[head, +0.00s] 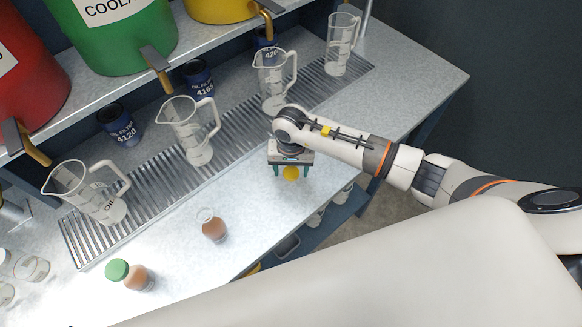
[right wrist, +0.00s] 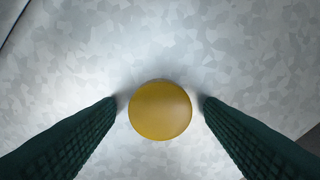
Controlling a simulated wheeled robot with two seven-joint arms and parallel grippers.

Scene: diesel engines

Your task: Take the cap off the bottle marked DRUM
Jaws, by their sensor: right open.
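A round yellow cap (head: 291,173) shows under my right gripper (head: 290,170) on the grey worktop. In the right wrist view the cap (right wrist: 160,110) lies between the two dark green fingers (right wrist: 158,100), with a narrow gap on each side. My right gripper is open. Whether a bottle stands under the cap is hidden. A bottle of brown liquid (head: 213,226) with a clear top and no coloured cap stands to the left. A bottle with a green cap (head: 117,270) stands farther left. I cannot read DRUM on any bottle. My left gripper is not in view.
Several clear measuring jugs (head: 190,130) stand on a slatted drain grate (head: 236,136) behind. Blue oil filters (head: 120,125) and large coloured drums (head: 115,35) stand at the back. Small glass jars (head: 32,268) sit at far left. The worktop's front edge is near the cap.

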